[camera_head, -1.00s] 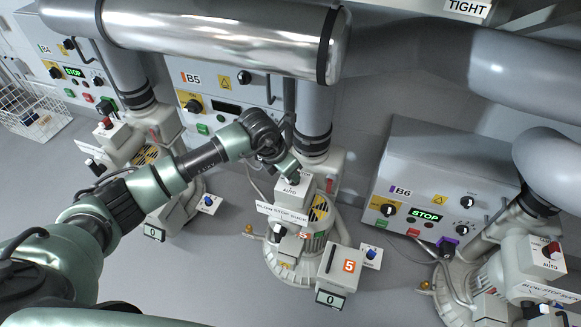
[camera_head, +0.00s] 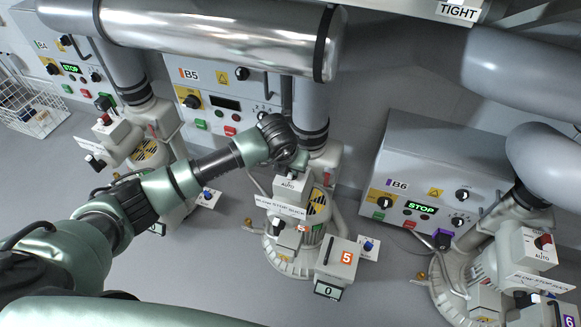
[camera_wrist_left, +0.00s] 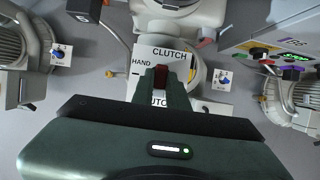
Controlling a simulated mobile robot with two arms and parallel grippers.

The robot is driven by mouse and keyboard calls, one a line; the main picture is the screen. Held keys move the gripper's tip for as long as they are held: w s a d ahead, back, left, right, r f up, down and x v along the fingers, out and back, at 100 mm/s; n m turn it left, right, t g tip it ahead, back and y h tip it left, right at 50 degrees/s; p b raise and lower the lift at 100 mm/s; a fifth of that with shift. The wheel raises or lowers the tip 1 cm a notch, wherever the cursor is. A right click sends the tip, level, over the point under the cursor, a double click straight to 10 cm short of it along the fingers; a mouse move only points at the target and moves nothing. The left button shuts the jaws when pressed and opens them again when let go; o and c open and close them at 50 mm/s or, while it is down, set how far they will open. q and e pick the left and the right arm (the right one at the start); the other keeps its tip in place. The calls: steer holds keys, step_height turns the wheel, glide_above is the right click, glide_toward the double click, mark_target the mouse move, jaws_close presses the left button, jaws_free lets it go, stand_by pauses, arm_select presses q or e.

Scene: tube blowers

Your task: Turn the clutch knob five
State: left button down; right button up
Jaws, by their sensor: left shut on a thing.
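Machine five's clutch box (camera_head: 291,187) is white, with AUTO on its front, in the middle of the head view. In the left wrist view its plate (camera_wrist_left: 178,53) reads CLUTCH at the top and HAND at the left, with AUTO partly covered at the bottom. The dark red clutch knob (camera_wrist_left: 160,72) shows between my fingers. My left gripper (camera_head: 292,165) is over this box and shut on the knob. It also shows in the left wrist view (camera_wrist_left: 160,80). The knob is hidden in the head view. My right gripper is out of view.
Panel B5 (camera_head: 225,100) stands behind, its display dark. Panel B6 (camera_head: 430,180) at the right shows STOP in green. A white box marked 5 (camera_head: 337,259) with a display reading 0 stands in front. Large pipes (camera_head: 215,40) cross overhead.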

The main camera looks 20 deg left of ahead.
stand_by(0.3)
arm_select(q)
steer(key=c, duration=1.4)
jaws_free()
steer(key=shift+r, duration=0.1)
